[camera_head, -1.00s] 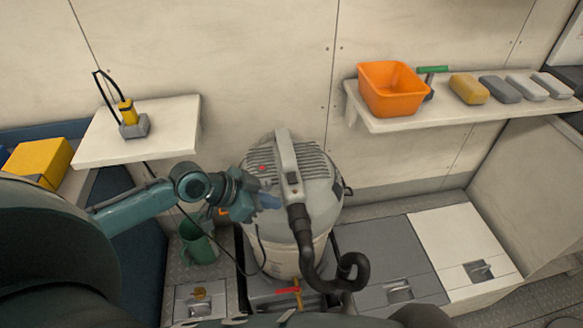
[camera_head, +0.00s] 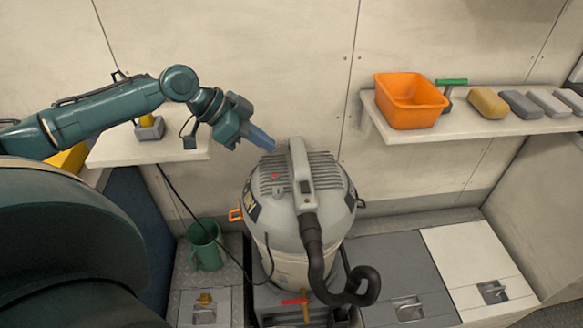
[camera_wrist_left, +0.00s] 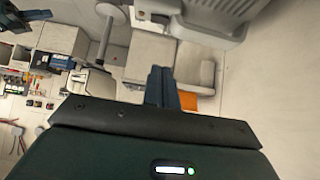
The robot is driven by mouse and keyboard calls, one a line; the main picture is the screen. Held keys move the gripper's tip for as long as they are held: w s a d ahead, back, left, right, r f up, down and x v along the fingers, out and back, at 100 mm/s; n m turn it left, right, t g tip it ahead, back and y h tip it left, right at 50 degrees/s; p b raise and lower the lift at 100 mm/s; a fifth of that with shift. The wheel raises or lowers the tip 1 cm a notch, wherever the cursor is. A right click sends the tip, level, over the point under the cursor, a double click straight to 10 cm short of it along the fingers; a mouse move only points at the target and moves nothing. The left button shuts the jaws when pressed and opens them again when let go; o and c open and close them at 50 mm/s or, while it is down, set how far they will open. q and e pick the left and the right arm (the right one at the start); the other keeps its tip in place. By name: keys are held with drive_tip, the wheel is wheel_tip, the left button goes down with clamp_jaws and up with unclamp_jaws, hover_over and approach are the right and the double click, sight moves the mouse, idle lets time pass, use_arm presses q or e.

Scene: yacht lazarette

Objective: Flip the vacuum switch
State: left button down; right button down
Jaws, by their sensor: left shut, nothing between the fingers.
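The grey vacuum (camera_head: 332,200) stands upright on the floor locker, with a handle (camera_head: 298,165) on top and a black hose at its front. A small red spot (camera_head: 275,176) and a small grey part (camera_head: 279,190) sit on its ribbed lid, left of the handle. I cannot tell for certain which is the switch, or its position. My left gripper (camera_head: 271,147) is shut and empty, its blue fingertips above the back left of the lid, apparently apart from it. The closed fingers (camera_wrist_left: 161,72) also show in the left wrist view. My right gripper is not in view.
A shelf (camera_head: 400,130) at right holds an orange bin (camera_head: 410,102), a green-handled tool and several blocks. A shelf (camera_head: 115,150) at left lies under my left arm. A green mug (camera_head: 205,245) stands left of the vacuum. A black cable hangs between them.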

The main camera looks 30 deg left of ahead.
use_arm(q)
drive_tip(key=p, duration=0.1)
hover_over(305, 187)
drive_tip(key=a, duration=0.3)
drive_tip(key=f, duration=0.6)
drive_tip(key=shift+s+d+f, duration=0.1)
drive_tip(key=shift+s+d, duration=0.15)
wheel_tip(305, 187, down, 4)
drive_tip(key=shift+w+d+r, duration=0.15)
drive_tip(key=shift+f, duration=0.6)
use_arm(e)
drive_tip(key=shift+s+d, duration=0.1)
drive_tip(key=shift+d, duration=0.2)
